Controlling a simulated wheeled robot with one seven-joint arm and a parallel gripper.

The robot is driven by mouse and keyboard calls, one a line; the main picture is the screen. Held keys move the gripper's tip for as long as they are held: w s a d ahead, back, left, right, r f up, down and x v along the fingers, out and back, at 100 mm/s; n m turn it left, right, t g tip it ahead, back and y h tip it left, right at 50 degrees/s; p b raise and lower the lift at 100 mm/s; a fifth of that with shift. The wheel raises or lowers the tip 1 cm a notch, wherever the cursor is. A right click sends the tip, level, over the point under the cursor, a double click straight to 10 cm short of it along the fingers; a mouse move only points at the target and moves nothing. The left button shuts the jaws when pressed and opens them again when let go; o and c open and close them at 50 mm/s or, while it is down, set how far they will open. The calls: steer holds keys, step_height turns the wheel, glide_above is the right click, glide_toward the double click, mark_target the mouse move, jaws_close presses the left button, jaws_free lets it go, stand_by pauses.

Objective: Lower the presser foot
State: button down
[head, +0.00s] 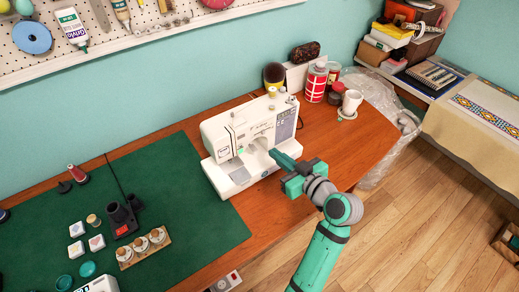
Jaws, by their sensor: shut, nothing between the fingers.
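A white sewing machine (246,138) stands on the wooden table, angled toward the right. Its needle and presser foot area (238,165) is on the left side, under the head; the presser foot is too small to make out, and I cannot tell whether it is up or down. My gripper (273,153) is shut and empty. Its tips reach to the opening under the machine's arm, to the right of the needle area. I cannot tell whether the tips touch the machine.
A green mat (200,205) with stamps, spools and small pots covers the table's left. Cans (316,82), a white cup (351,102) and a brush pot (274,75) stand behind and right of the machine. Bare tabletop (360,140) lies right of it. A pegboard (140,25) hangs behind.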

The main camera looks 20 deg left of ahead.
steer(key=shift+a, duration=0.1)
steer(key=x, duration=1)
steer(key=shift+s+f, duration=0.1)
steer(key=shift+f, duration=1.95)
